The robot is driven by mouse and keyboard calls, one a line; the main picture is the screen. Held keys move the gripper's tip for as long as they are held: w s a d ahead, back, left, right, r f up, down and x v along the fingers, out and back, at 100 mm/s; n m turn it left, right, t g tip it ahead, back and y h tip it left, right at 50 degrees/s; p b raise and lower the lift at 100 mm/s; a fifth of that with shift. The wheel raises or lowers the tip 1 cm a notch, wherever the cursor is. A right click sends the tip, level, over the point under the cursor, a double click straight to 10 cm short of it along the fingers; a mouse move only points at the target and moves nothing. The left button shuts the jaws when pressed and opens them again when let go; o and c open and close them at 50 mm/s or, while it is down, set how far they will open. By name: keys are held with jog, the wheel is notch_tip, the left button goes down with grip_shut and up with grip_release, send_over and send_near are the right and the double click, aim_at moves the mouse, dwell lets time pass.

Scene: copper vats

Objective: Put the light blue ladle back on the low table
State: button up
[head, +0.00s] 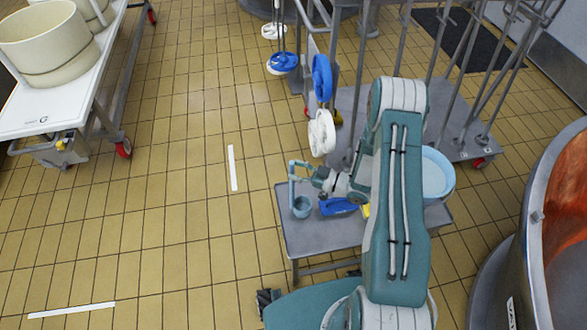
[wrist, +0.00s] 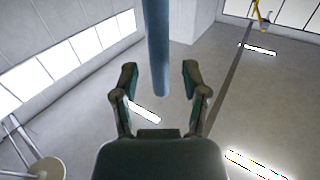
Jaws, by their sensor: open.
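The light blue ladle has its cup (head: 302,208) at the left end of the low grey table (head: 312,240) in the head view. Its handle rises from the cup. I cannot tell whether the cup rests on the tabletop or hovers just over it. My gripper (head: 301,171) is at the upper part of the handle, reaching left from my arm. In the wrist view the blue handle (wrist: 157,50) runs down from the top edge between the fingers of my gripper (wrist: 160,82). The fingers are open, with a gap on each side of it.
A blue item (head: 338,206) and a yellow one (head: 366,211) lie on the table. A light blue bucket (head: 437,174) stands at the right, partly behind my arm. A rack with hanging blue and white round tools (head: 321,105) stands behind. A copper vat (head: 560,235) is at right.

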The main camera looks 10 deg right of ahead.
jog(key=v, duration=1.1)
jog(key=w+d+r+m+t+h, duration=0.1)
jog(key=w+d+r+h, duration=0.1)
jog(key=w+r+h, duration=0.45)
jog(key=w+d+r+m+h, duration=0.2)
jog(key=w+d+r+h, duration=0.15)
jog(key=r+h, duration=0.6)
jog(key=s+a+r+m+h, duration=0.1)
jog(key=s+r+m, duration=0.35)
jog(key=r, duration=0.75)
jog(key=s+a+r+m+g, duration=0.1)
jog(key=s+a+r, duration=0.1)
jog(key=s, duration=0.5)
jog(key=s+a+r+m+g+y, duration=0.1)
jog(key=s+a+r+g, duration=0.1)
jog(key=s+a, duration=0.3)
jog(key=s+a+r+m+g+y, duration=0.1)
jog(key=s+a, duration=0.3)
jog(key=s, duration=0.7)
jog(key=shift+s+r+m+g, duration=0.25)
jog(key=shift+r+m+g, duration=0.25)
jog(key=shift+r, duration=0.2)
